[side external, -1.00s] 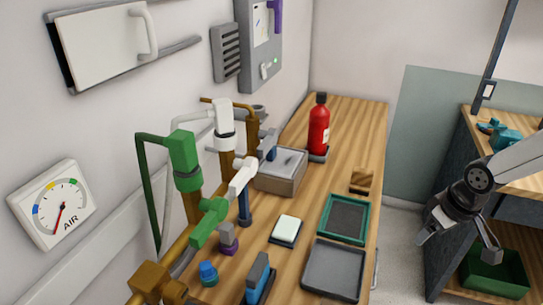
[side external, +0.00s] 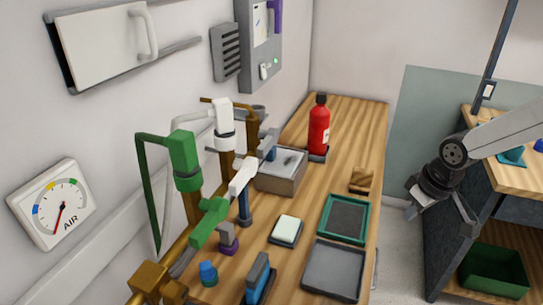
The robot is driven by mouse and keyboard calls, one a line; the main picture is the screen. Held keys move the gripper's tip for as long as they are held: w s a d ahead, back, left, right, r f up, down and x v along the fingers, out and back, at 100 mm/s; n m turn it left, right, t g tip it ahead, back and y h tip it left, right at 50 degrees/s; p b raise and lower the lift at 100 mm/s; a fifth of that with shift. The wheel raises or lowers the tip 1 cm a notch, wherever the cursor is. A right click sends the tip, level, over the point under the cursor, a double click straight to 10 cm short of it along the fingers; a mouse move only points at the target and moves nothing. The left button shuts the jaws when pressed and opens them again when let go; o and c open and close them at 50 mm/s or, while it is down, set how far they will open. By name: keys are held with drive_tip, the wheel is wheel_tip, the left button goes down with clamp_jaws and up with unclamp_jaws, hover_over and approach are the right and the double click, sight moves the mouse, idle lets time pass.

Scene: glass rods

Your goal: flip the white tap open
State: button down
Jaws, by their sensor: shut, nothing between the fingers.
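The white tap is on the brown pipework at the left of the bench. Its white body (side external: 222,122) stands upright and its white lever (side external: 243,178) slants out over the bench side. A green tap with an upright body (side external: 184,160) and a green lever (side external: 208,222) sits just in front of it. My gripper (side external: 440,203) is at the right, in the air off the bench's right edge, shut and empty. It is well apart from the white tap and touches nothing.
A red bottle (side external: 319,128), a grey box (side external: 281,172), a white block (side external: 286,229), a green-rimmed tray (side external: 344,219) and a grey tray (side external: 334,269) stand on the bench. A blue-capped piece (side external: 208,273) and a blue block (side external: 258,278) are near the front. Air between gripper and taps is clear.

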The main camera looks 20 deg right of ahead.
drive_tip(key=w+a+r+n, duration=0.2)
drive_tip(key=w+a+r, duration=0.35)
drive_tip(key=w, duration=0.25)
wheel_tip(320, 180, up, 18)
drive_tip(key=n+y, duration=0.2)
drive_tip(key=n, duration=0.4)
hover_over(236, 178)
drive_tip(key=s+d, duration=0.3)
drive_tip(key=shift+w+a+f+g, duration=0.15)
drive_tip(key=shift+a+f+g, duration=0.05)
drive_tip(key=shift+g, duration=0.1)
drive_tip(key=shift+f, duration=0.1)
drive_tip(key=x, duration=1.2)
drive_tip(key=shift+d, duration=0.2)
drive_tip(key=shift+f, duration=0.95)
